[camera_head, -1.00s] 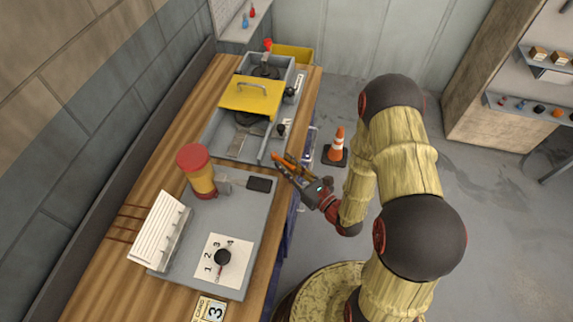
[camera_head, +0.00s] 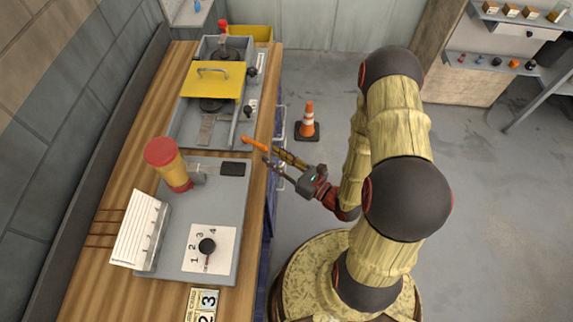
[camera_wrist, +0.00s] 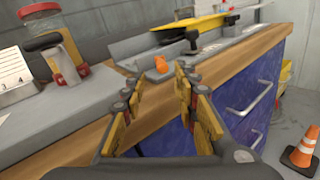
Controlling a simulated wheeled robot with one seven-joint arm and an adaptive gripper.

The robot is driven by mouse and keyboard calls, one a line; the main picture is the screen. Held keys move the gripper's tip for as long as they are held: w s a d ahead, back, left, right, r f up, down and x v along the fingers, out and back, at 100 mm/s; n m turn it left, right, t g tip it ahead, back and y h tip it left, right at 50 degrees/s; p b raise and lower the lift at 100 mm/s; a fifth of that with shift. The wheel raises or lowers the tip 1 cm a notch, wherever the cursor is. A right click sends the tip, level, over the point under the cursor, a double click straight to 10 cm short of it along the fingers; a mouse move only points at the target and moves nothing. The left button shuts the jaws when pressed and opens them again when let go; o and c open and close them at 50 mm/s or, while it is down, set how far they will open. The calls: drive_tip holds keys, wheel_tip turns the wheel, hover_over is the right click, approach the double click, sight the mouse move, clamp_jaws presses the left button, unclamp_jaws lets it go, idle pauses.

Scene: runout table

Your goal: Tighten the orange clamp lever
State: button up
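The orange clamp lever (camera_head: 256,143) sticks out at the near right corner of the grey tray (camera_head: 176,139), by the bench edge. In the wrist view its orange end (camera_wrist: 161,64) shows ahead, beyond and between my fingertips. My gripper (camera_head: 272,158) is open and empty, with its fingers spread on the aisle side of the bench, pointing at the lever. In the wrist view my gripper (camera_wrist: 154,82) shows a clear gap between its yellow-padded fingers. The tips look close to the lever but apart from it; the clamp's base is hard to make out.
A yellow cover with a handle (camera_head: 213,80) sits over the tray. A red-lidded jar (camera_head: 168,165) and a numbered dial plate (camera_head: 209,248) are on the grey plate nearer me. Blue drawers (camera_wrist: 248,98) with handles lie below the bench edge. A traffic cone (camera_head: 308,121) stands on the floor.

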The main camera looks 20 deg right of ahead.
drive_tip(key=shift+v, duration=2.45)
